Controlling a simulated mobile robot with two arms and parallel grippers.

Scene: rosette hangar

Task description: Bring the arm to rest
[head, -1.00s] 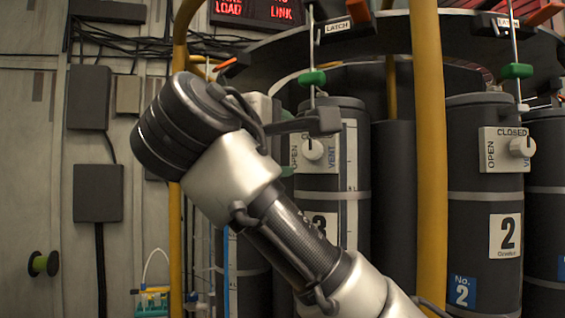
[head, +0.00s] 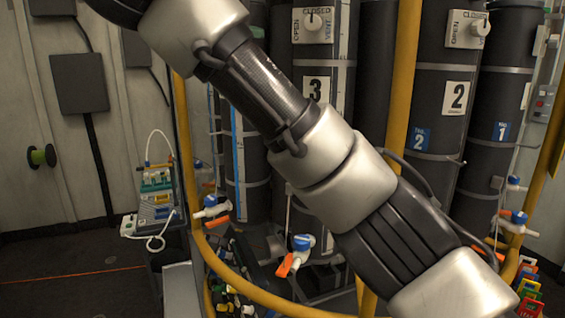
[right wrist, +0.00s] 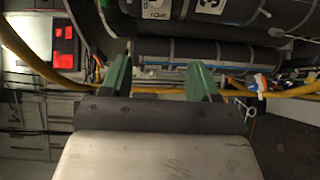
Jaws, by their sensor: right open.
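My right arm (head: 325,165) crosses the head view from the lower right to the upper left, in front of the dark cylinders. Its far end runs out of the top of the picture, so the gripper is hidden there. In the right wrist view my right gripper (right wrist: 160,68) shows two green fingers set wide apart, with nothing between them. Cylinders and a yellow rail lie beyond the fingers. My left gripper is in neither view.
A yellow rail (head: 401,70) rings the dark cylinders marked 3 (head: 315,90) and 2 (head: 457,98). Blue-and-white valves with orange handles (head: 300,243) sit low down. A small rack (head: 157,185) stands left of the rail. Floor (head: 75,280) is open at lower left.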

